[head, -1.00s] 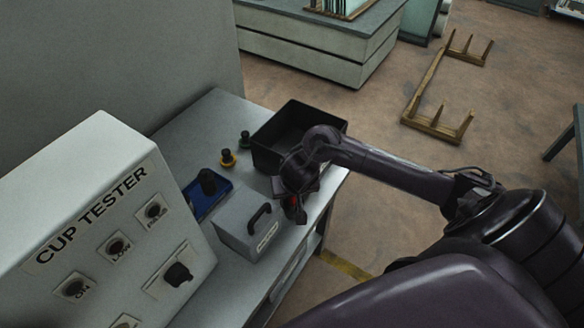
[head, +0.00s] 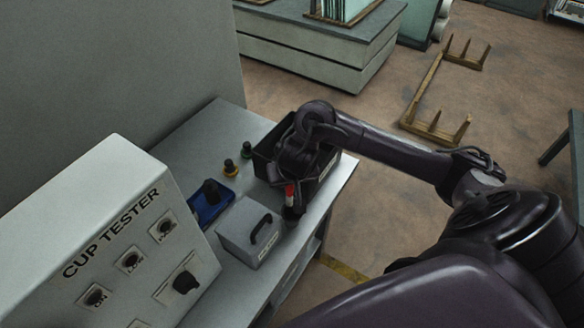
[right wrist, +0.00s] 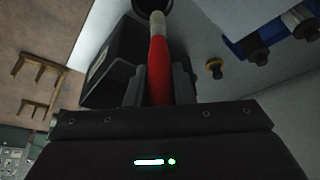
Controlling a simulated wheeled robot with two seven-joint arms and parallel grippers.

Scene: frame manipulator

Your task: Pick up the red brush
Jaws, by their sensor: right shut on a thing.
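The red brush (right wrist: 159,70) has a red handle with a pale band near its far end. In the right wrist view it lies between the two fingers of my right gripper (right wrist: 160,85), which is shut on its handle. In the head view the red brush (head: 290,194) shows as a small red and white piece below my right gripper (head: 291,180), beside the black bin (head: 325,165). My left gripper is not in view.
A grey box with a handle (head: 243,238) stands just left of the brush. A blue tray (head: 217,209) and yellow and green buttons (head: 230,168) are on the grey table (head: 190,140). The cup tester panel (head: 130,200) stands at the left.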

